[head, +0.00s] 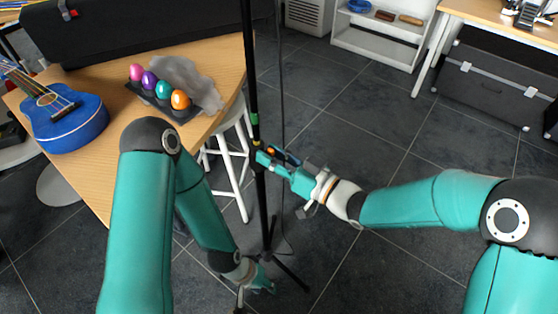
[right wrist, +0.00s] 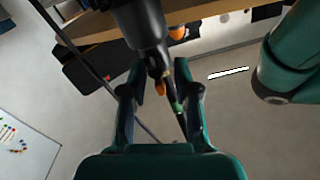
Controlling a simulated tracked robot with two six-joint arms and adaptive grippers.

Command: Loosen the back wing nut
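A black stand pole (head: 250,75) rises from a tripod base (head: 290,272) on the floor. A small orange piece, which looks like a wing nut (right wrist: 160,86), sits on the pole's dark collar (right wrist: 145,25). A green band (right wrist: 177,106) is beyond it. My right gripper (head: 264,157) is at the pole at mid-height; in the right wrist view (right wrist: 159,105) its fingers are apart, with the orange piece between them and no clear contact. My left gripper (head: 262,287) is low by the tripod legs; its finger opening is unclear. I cannot tell which nut is the back one.
A wooden table (head: 215,65) at left holds a blue ukulele (head: 65,120), several coloured egg shakers (head: 163,88) in a dark tray, a grey cloth (head: 190,75) and a black case (head: 130,30). White stool legs (head: 238,160) stand beside the pole. Floor at right is partly clear.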

